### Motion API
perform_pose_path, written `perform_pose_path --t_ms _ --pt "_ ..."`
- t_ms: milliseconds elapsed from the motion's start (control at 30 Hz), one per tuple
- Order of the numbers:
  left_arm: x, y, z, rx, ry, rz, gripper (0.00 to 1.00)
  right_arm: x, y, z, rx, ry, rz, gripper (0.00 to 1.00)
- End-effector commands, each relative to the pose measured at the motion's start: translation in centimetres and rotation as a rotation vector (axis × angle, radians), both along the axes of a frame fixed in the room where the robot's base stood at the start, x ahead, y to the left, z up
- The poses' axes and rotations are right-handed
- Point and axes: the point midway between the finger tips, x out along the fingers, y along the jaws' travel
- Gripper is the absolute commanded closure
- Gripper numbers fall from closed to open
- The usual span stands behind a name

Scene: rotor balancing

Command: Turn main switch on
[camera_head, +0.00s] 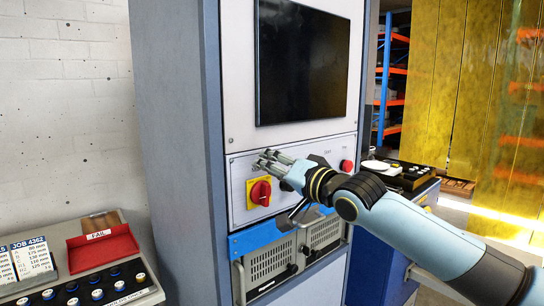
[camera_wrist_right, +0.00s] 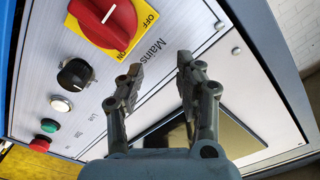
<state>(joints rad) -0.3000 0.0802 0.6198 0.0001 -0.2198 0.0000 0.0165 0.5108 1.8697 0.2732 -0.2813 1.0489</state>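The main switch is a red rotary knob (camera_head: 260,193) on a yellow plate, on the light panel of a tall grey-blue cabinet. In the wrist view the red knob (camera_wrist_right: 106,20) is at the top, with "OFF" readable on its yellow plate and "Mains" printed beside it. My right gripper (camera_head: 268,160) is in front of the panel, its fingertips just above the switch in the head view. In the wrist view the right gripper (camera_wrist_right: 158,72) is open, with an empty gap between its fingers. The knob is outside that gap. My left gripper is not in view.
A dark screen (camera_head: 302,62) is above the panel. A red button (camera_head: 346,166) is at its right end. The wrist view shows a black knob (camera_wrist_right: 75,74) and white, green and red buttons. A handled unit (camera_head: 270,264) is below. A red FAIL tray (camera_head: 103,248) is at left.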

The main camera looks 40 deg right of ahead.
Motion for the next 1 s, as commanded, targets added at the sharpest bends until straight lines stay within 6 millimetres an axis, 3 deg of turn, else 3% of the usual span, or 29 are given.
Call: perform_pose_path --t_ms 200,633,767,867,1000 --pt "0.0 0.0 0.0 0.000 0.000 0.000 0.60 0.0 0.0 2.8 0.000 0.001 -0.001 0.64" --pt "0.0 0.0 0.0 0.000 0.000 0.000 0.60 0.0 -0.1 3.1 0.023 0.003 -0.003 0.64" --pt "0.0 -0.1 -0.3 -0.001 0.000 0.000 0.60 -0.5 -0.7 4.6 -0.050 -0.049 -0.046 0.64" --pt "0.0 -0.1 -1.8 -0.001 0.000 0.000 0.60 -2.5 -1.6 3.5 -0.212 -0.081 -0.085 0.64" --pt "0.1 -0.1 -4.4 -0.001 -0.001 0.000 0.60 -6.2 -1.6 0.1 -0.484 -0.111 -0.088 0.64"
